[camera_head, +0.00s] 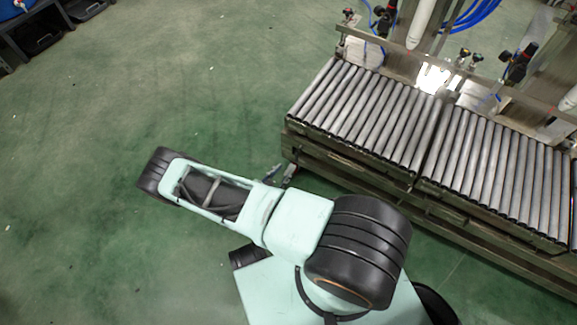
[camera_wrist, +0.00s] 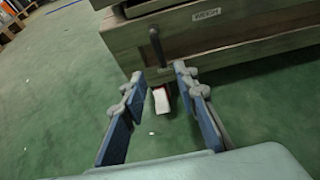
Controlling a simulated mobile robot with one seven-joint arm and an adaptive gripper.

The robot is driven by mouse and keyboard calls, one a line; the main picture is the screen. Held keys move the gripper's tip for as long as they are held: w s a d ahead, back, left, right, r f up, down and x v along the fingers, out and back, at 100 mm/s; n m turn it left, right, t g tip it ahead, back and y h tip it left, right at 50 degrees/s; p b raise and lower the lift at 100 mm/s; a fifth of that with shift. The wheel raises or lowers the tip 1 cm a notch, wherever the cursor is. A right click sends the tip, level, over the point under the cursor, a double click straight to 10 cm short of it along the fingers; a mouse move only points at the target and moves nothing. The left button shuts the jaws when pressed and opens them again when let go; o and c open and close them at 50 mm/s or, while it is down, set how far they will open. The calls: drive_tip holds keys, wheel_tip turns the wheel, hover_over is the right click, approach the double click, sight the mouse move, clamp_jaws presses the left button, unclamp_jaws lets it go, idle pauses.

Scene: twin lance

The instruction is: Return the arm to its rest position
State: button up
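My gripper (camera_wrist: 159,75) shows in the wrist view with its two blue-padded fingers apart and nothing held between them. It points toward the lower side of a metal frame (camera_wrist: 215,45) that has a small label plate. A small red and white piece (camera_wrist: 161,100) shows beyond the fingers, low by the frame; I cannot tell if it is fixed there. In the head view my pale green and black arm stretches to the left over the floor. My gripper cannot be made out clearly in that view.
A roller conveyor (camera_head: 362,112) on a metal frame stands close to the right of my arm, with posts, hoses and fittings behind it. Dark bins (camera_head: 38,32) stand at the far upper left. The green floor (camera_head: 190,80) on the left is clear.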

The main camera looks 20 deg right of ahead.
drive_tip(key=shift+s+a+r, duration=0.2)
drive_tip(key=shift+s+a, duration=0.1)
drive_tip(key=shift+a, duration=0.1)
